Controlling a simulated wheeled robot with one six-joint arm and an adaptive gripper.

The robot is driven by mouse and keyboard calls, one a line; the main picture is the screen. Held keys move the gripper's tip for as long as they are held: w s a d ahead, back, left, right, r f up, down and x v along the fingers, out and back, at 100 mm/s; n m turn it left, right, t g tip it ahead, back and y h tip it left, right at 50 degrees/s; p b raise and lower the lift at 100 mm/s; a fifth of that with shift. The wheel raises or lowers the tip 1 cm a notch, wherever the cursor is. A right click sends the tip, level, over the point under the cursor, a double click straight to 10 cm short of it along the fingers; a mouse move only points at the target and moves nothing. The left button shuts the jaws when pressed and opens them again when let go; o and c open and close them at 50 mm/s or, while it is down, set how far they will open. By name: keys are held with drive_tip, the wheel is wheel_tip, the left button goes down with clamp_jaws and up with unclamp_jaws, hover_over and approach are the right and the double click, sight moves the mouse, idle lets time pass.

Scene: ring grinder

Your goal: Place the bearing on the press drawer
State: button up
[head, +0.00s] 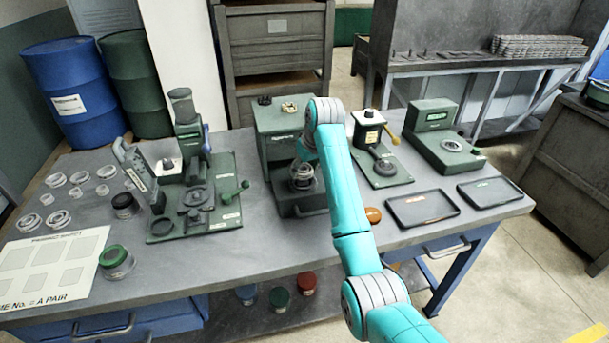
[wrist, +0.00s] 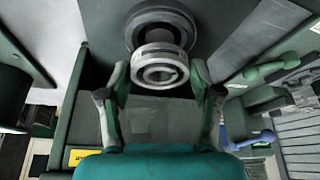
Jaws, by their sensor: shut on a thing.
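The bearing, a pale metal ring (wrist: 160,68), sits between the fingertips of my gripper (wrist: 160,76) in the wrist view. The fingers are shut on its two sides. A round dark part (wrist: 131,32) shows just beyond it; I cannot tell whether the two touch. In the head view, my gripper (head: 303,178) is at the front of the green press (head: 275,135), over the grey press drawer (head: 302,206). The drawer juts out from the press. The arm hides part of the press, and the bearing is hard to make out there.
A station with a green lever (head: 236,192) stands left of the press. A small press (head: 372,150) and a green machine (head: 440,135) stand to the right. Two dark trays (head: 422,207) lie at the front right. Several loose rings (head: 58,219) lie on the left.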

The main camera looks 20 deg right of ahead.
drive_tip(key=shift+f, duration=1.4)
drive_tip(key=o, duration=1.3)
drive_tip(key=shift+f, duration=0.1)
drive_tip(key=shift+o, duration=0.2)
drive_tip(key=v, duration=1.2)
